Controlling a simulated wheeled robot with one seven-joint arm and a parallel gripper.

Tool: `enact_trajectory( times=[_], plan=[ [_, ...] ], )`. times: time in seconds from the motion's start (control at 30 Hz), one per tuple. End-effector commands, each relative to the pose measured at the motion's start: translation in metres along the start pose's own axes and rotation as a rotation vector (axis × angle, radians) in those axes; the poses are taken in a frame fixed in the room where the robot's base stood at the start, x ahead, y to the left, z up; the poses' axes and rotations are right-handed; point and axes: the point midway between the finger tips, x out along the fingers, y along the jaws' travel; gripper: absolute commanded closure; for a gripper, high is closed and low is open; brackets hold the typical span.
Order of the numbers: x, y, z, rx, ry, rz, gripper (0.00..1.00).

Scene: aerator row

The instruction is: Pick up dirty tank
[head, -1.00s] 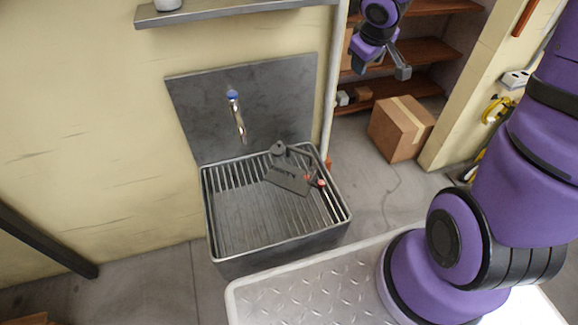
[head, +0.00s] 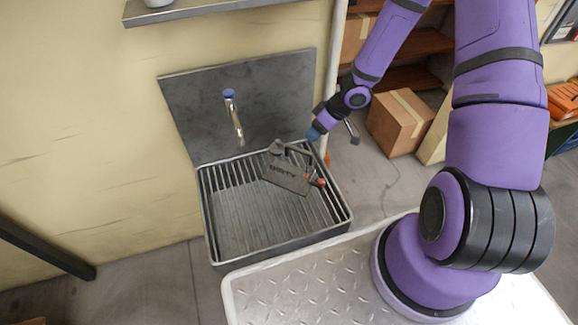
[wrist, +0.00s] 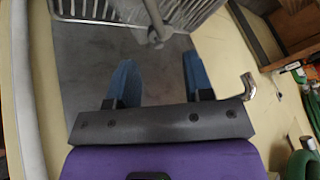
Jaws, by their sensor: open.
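The dirty tank (head: 287,177) is a flat dark grey piece marked "DIRTY", with a raised handle-like part and small red bits at its right end. It lies in the back right of the metal sink (head: 222,232), on the slatted bottom. My gripper (head: 313,134) is above the sink's back right corner, apart from the tank. In the wrist view its two blue fingers (wrist: 157,80) are spread with nothing between them. A grey rod with a round joint (wrist: 156,38), which looks like part of the tank, shows beyond the fingers in front of the sink's slats (wrist: 95,10).
A chrome tap (head: 235,118) stands out from the steel splashback above the sink. A vertical pipe (head: 332,75) runs close by my gripper. A cardboard box (head: 400,122) sits on the floor behind my arm. A shelf (head: 200,10) hangs at upper left.

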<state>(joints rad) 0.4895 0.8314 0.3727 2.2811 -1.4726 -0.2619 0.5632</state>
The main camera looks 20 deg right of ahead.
Motion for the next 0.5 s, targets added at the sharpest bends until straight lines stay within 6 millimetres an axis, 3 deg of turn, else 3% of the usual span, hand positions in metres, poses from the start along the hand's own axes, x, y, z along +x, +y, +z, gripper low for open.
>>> enact_trajectory(
  times=[0.5],
  plan=[
    [0.054, -0.001, 0.001, 0.0, 0.002, -0.01, 0.53]
  ],
)
